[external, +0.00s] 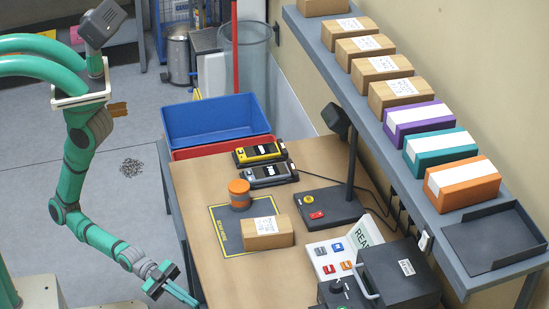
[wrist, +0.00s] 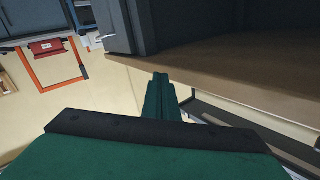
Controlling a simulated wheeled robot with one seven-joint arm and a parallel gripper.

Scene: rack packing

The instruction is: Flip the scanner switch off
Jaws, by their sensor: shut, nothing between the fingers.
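The scanner (external: 336,119) hangs on a dark post above a dark base (external: 337,199) at the back of the table. On this base sit a red switch (external: 317,215) and a yellow round button (external: 308,200). The switch's position is too small to tell. My gripper (external: 192,300) is low beside the table's left front edge, well away from the scanner base. Its green fingers (wrist: 161,88) are shut and empty in the wrist view. The scanner switch does not show clearly in the wrist view.
A black box (external: 400,273) and a panel of coloured switches (external: 335,258) are at the front right. A shelf (external: 390,140) with several boxes overhangs the right side.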

